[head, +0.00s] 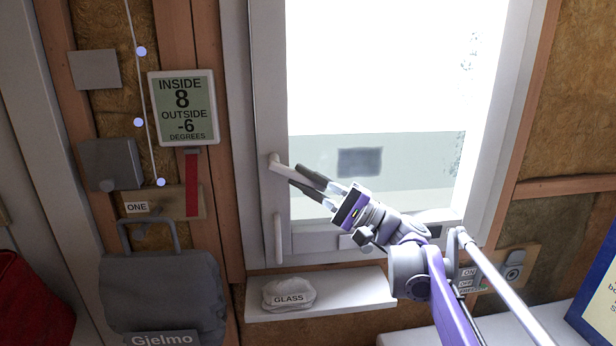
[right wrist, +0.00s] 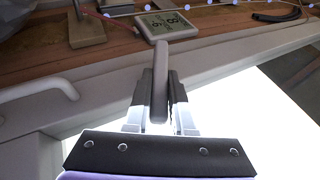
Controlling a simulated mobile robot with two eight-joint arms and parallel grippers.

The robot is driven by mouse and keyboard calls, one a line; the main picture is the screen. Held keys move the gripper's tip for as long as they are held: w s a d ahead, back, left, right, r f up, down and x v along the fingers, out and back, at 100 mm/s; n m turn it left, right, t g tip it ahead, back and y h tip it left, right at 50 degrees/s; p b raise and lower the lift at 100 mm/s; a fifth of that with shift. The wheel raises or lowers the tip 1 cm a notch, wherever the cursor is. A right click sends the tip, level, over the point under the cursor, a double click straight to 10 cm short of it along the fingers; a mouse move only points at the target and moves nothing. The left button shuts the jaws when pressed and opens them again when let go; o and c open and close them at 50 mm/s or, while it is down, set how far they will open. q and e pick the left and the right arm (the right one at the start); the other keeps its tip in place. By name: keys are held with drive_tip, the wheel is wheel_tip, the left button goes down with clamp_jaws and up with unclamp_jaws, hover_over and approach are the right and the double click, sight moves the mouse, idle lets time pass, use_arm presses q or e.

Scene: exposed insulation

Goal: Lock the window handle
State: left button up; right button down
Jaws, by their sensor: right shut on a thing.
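The white window handle (head: 282,168) is on the left side of the window frame (head: 262,120) in the head view. It points to the right and slightly down from its pivot, close to horizontal. My right gripper (head: 298,178) has its dark fingers around the handle's free end, and it is shut on it. In the right wrist view the handle (right wrist: 160,85) runs between the two fingers of the right gripper (right wrist: 160,100). A second white upright bar (head: 277,240) is lower on the same frame. My left gripper is not in view.
A white shelf (head: 350,296) under the window bears a bag marked GLASS (head: 288,294). A temperature display (head: 183,108) hangs left of the window, above a red strap (head: 192,185). A grey bag (head: 160,290) hangs at the lower left. A switch panel (head: 467,280) is at the lower right.

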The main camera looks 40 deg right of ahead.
drive_tip(key=shift+w+a+f+m+t, duration=0.1)
drive_tip(key=shift+a+f+m+t, duration=0.15)
drive_tip(key=shift+m+t, duration=0.45)
drive_tip(key=shift+f, duration=0.1)
drive_tip(key=c, duration=0.8)
unclamp_jaws()
drive_tip(key=shift+o, duration=0.2)
drive_tip(key=b+v, duration=0.2)
drive_tip(key=v, duration=0.8)
drive_tip(key=shift+s+d+f, duration=0.2)
drive_tip(key=shift+f, duration=0.15)
